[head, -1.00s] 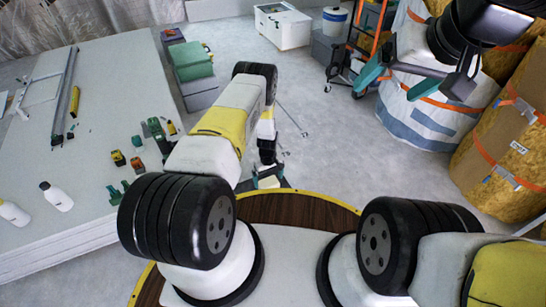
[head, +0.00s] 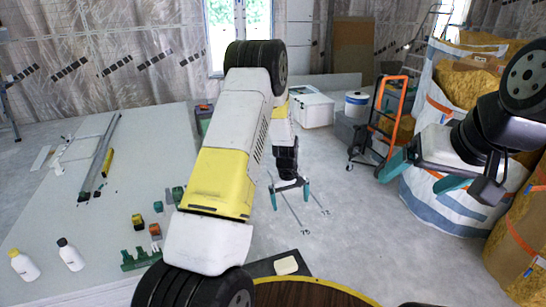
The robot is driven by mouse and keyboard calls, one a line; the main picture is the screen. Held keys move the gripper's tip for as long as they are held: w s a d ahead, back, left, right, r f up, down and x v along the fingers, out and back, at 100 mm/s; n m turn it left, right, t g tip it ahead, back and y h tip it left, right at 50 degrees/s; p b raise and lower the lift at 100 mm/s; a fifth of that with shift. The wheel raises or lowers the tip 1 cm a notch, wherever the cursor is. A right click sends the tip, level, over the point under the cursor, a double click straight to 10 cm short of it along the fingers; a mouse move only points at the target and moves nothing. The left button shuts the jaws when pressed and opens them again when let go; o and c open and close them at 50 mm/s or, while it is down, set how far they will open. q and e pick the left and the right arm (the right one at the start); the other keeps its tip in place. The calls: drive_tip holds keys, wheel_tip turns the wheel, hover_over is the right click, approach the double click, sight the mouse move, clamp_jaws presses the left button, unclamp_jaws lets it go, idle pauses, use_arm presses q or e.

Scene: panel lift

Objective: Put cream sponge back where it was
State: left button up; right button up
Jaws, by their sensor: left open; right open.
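The cream sponge (head: 287,265) lies on a dark flat surface (head: 261,268) just beyond the round brown table edge. My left gripper (head: 290,194) has its teal fingers spread, with nothing between them. It appears above and beyond the sponge in the picture, apart from it. My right gripper (head: 424,173) is open and empty at the right, in front of the large white bag. My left arm hides part of the pale panel stack and the floor.
The pale panel stack (head: 60,225) at left carries white bottles (head: 70,255), small coloured tools (head: 138,222) and a long rail (head: 104,155). An orange hand truck (head: 385,120), white box (head: 315,111) and white bag (head: 440,205) stand behind. Floor right of centre is clear.

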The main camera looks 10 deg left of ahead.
use_arm(q)
drive_tip(key=s+r+m+t, duration=0.1)
drive_tip(key=s+r, duration=0.3)
drive_tip(key=r, duration=0.5)
drive_tip(key=s+a+r+m+t+h, duration=0.1)
drive_tip(key=s+r, duration=0.3)
drive_tip(key=r, duration=0.6)
drive_tip(key=s+r+m+t, duration=0.1)
drive_tip(key=s+r, duration=0.2)
drive_tip(key=r, duration=0.6)
drive_tip(key=s+r+m+t, duration=0.1)
drive_tip(key=s+r, duration=0.3)
drive_tip(key=s, duration=0.6)
drive_tip(key=s+r+m, duration=0.2)
drive_tip(key=s+r, duration=0.3)
drive_tip(key=s, duration=0.5)
drive_tip(key=shift+s+a+t, duration=0.25)
drive_tip(key=shift+a+t, duration=0.15)
drive_tip(key=shift+a, duration=0.05)
